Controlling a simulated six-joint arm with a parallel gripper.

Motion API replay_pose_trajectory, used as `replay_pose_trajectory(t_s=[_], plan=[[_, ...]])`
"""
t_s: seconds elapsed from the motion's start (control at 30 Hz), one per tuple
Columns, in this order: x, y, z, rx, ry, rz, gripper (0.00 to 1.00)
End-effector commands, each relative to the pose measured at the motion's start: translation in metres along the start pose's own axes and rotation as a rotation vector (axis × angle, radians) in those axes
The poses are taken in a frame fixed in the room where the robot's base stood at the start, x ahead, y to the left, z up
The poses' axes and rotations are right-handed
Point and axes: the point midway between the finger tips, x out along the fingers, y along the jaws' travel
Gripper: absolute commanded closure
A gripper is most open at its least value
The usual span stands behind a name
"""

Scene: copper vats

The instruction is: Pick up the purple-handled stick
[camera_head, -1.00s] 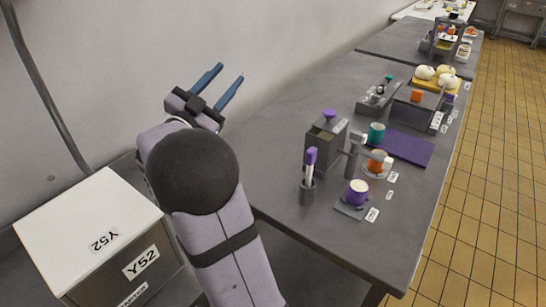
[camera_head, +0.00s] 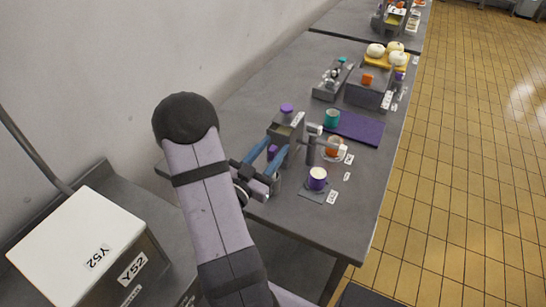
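A grey machine with a purple knob (camera_head: 286,107) stands just behind the fingers. A purple cup (camera_head: 317,178), a teal cup (camera_head: 332,118) and a purple mat (camera_head: 355,128) are to the right. A white-topped box (camera_head: 78,240) stands at lower left.

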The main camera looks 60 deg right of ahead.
Motion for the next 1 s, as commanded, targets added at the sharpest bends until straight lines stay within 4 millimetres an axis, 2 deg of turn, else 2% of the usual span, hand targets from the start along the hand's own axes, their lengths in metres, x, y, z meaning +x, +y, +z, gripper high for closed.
replay_pose_trajectory(t_s=[0.1, 0.3, 0.7, 1.0], plan=[[-0.011, 0.002, 0.012, -0.055, -0.060, -0.050, 0.62], [-0.016, 0.003, 0.020, -0.073, -0.083, -0.071, 0.62], [0.004, 0.002, 0.024, -0.069, -0.079, -0.067, 0.62], [0.010, 0.001, 0.022, -0.072, -0.081, -0.067, 0.62]])
